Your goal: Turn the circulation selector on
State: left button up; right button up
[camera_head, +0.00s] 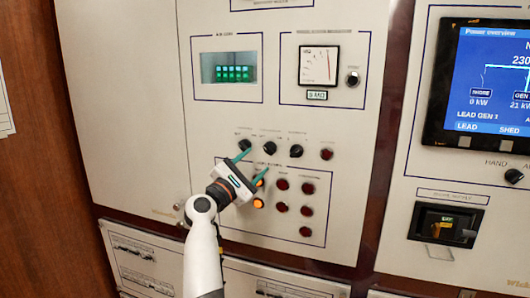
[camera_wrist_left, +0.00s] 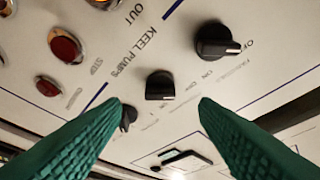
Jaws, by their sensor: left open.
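A row of black rotary selectors runs across the panel above the lamps. In the head view I see a middle one (camera_head: 269,150) and a right one (camera_head: 296,150). My left gripper (camera_head: 252,165) is open and empty, just below the row's left end. In the left wrist view, one black knob (camera_wrist_left: 160,85) sits between and beyond the green fingertips, apart from both. A larger-looking knob (camera_wrist_left: 218,40) is at upper right; a small one (camera_wrist_left: 128,117) is by the left fingertip.
Red buttons (camera_head: 282,184) and lit amber lamps (camera_head: 258,203) lie below the selectors, close to the gripper. A red button (camera_head: 326,154) ends the row. A dial meter (camera_head: 319,65) and green display (camera_head: 231,67) are above. A screen (camera_head: 490,80) is at right.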

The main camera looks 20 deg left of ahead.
aim_at(269, 149)
pick_arm(q)
jog(key=shift+p+x, duration=0.35)
jog(key=shift+x, duration=2.3)
jog(key=c, duration=1)
